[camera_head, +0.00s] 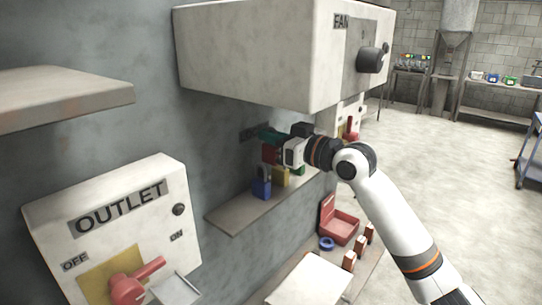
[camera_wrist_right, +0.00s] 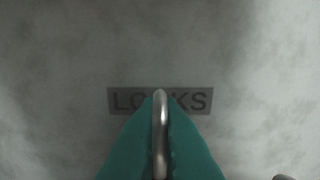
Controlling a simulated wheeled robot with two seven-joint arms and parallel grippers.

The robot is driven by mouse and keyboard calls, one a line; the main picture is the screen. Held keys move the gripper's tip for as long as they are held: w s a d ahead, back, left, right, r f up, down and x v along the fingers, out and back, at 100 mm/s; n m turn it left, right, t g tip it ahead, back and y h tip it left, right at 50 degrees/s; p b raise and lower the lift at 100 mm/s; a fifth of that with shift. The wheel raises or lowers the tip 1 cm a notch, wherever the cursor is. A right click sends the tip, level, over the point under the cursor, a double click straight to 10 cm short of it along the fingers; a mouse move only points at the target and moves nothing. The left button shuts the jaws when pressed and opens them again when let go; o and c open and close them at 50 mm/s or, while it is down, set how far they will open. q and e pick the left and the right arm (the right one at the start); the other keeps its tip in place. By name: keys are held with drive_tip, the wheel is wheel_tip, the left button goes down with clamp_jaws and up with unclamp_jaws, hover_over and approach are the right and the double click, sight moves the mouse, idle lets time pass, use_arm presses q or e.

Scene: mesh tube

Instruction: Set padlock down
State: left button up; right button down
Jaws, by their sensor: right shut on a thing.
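My right gripper (camera_head: 270,137) is in the head view, under the FAN box and close to the wall. Its teal fingertips are shut on the metal shackle of a padlock; the shackle (camera_wrist_right: 160,135) stands edge-on between them in the wrist view. A red padlock body (camera_head: 269,154) shows just below the fingertips, above the wall shelf (camera_head: 238,216). A blue padlock (camera_head: 261,188) stands on the shelf, with a yellow padlock (camera_head: 281,178) beside it and a green one (camera_head: 299,170) partly hidden farther along. My left gripper is not in view.
A LOCKS label (camera_wrist_right: 196,100) is on the wall behind the shelf. The FAN box (camera_head: 260,55) overhangs the arm. An OUTLET box (camera_head: 110,220) with a red lever is at lower left. The shelf's near end is bare. A red open case (camera_head: 340,228) lies below.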

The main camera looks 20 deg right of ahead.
sight(272, 163)
wheel_tip(272, 163, down, 3)
drive_tip(key=shift+s, duration=0.1)
wheel_tip(272, 163, down, 3)
drive_tip(key=shift+f+p, duration=0.15)
drive_tip(key=shift+p, duration=0.75)
drive_tip(key=shift+f+p, duration=0.15)
drive_tip(key=shift+p, duration=0.15)
drive_tip(key=shift+f, duration=0.15)
drive_tip(key=shift+f, duration=0.15)
drive_tip(key=c, duration=1.6)
unclamp_jaws()
